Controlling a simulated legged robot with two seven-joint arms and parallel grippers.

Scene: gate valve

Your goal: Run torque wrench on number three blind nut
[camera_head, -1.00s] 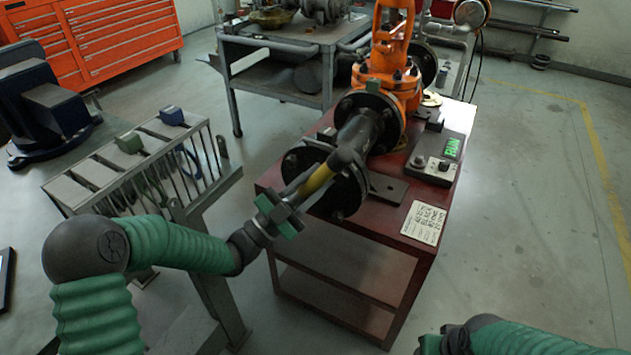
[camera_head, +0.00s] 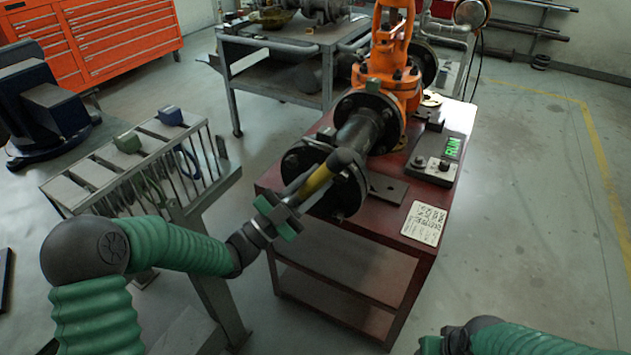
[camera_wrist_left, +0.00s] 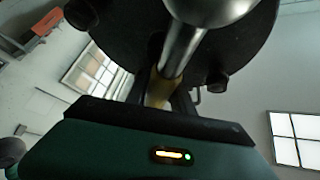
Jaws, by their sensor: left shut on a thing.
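My left gripper (camera_head: 287,205) is shut on the torque wrench (camera_head: 316,182), a tool with a yellow section and a dark rounded end. The wrench lies tilted across the face of the round dark blind flange (camera_head: 347,187), which has nuts around its rim. In the left wrist view, the wrench's shiny shaft (camera_wrist_left: 187,40) and yellow part (camera_wrist_left: 158,88) rise from between the fingers in front of the flange (camera_wrist_left: 240,45). I cannot tell which nut is number three, or whether the wrench sits on it. My right arm shows at the lower right; its gripper is not clearly visible.
The flange belongs to an orange gate valve (camera_head: 392,75) on a dark red cart (camera_head: 345,245). A control box with a green lit display (camera_head: 451,148) and a printed card (camera_head: 424,223) are on the cart. A slotted rack (camera_head: 90,172) stands at left.

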